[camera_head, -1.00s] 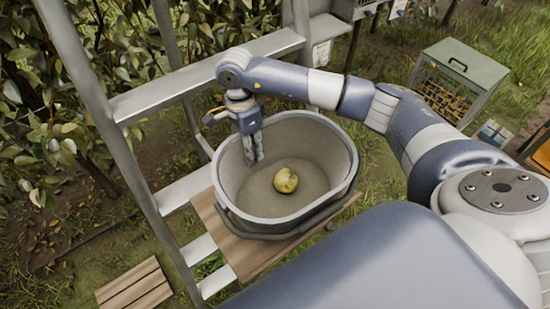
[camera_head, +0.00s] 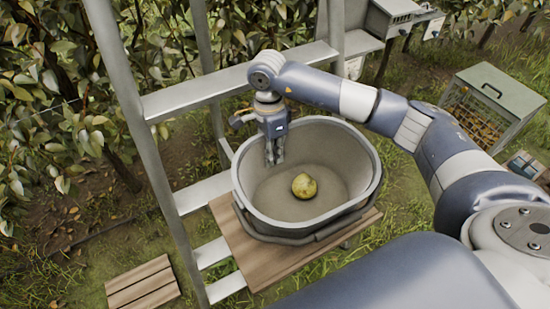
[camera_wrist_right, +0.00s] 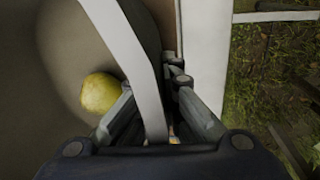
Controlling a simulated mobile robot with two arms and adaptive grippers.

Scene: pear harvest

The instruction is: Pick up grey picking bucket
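The grey picking bucket (camera_head: 372,165) stands upright on a wooden step. It is an oval tub with one yellow-green pear (camera_head: 305,186) on its floor; the pear also shows in the right wrist view (camera_wrist_right: 99,92). My right gripper (camera_head: 274,158) points down at the bucket's back-left rim. In the right wrist view, the bucket's pale rim (camera_wrist_right: 128,45) runs between the two fingers (camera_wrist_right: 155,88), one on the inner side and one on the outer side. Whether they press on the rim is unclear. My left gripper is not in view.
The wooden step (camera_head: 240,252) belongs to a grey metal ladder frame (camera_head: 130,120) close on the left. A lower wooden step (camera_head: 142,287) lies at the bottom left. A mesh-sided crate (camera_head: 495,100) stands on the grass at the right. Leafy branches fill the upper left.

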